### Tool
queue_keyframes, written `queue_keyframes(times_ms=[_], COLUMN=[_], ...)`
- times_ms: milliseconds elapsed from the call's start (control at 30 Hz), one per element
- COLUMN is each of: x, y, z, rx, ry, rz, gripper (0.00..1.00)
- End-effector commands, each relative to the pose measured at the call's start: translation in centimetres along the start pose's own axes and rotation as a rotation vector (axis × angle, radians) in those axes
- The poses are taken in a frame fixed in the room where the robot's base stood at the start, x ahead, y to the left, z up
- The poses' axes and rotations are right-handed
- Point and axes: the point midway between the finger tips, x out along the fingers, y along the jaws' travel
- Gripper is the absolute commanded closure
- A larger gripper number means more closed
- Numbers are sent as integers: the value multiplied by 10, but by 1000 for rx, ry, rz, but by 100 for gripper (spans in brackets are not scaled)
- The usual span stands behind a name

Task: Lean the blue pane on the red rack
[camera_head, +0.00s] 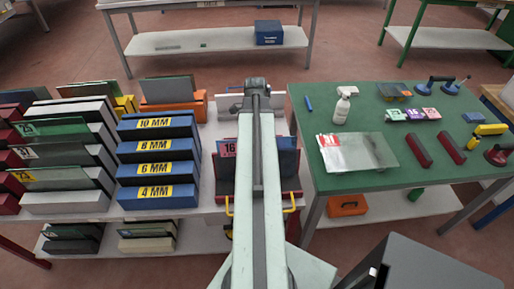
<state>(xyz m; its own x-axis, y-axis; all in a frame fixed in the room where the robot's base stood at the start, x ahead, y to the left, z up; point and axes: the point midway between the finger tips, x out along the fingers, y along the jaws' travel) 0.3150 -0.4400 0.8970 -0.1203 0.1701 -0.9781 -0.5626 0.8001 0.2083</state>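My arm reaches away from me over the middle of the white table. My gripper (257,86) is at its far end, small and partly hidden by the arm; I cannot make out its fingers or whether it holds anything. A dark red rack (226,190) with yellow handles and a "16" label stands under the arm, its middle hidden. A dark blue pane-like sheet (287,158) shows at the rack's right side, beside the arm. Its lower part is at the rack, but I cannot tell how it rests. A greyish sheet (228,166) shows at the rack's left side.
Blue racks (157,172) labelled 10, 8, 6 and 4 MM stand left of the red rack, with white racks (65,203) further left. An orange rack (175,108) is behind. The green table (375,178) at right holds clear sheets (355,152), a spray bottle (341,107) and tools.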

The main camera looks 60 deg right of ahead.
Motion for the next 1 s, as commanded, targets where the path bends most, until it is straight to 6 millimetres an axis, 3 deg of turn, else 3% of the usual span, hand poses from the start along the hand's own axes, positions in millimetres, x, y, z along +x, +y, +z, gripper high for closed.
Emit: queue_keyframes(times_ms=[733,833,1000], x=[4,3,3], y=[-1,-1,-1], z=[0,0,0], rx=[0,0,0], ry=[0,0,0], rz=[1,0,0], gripper=[100,71,71])
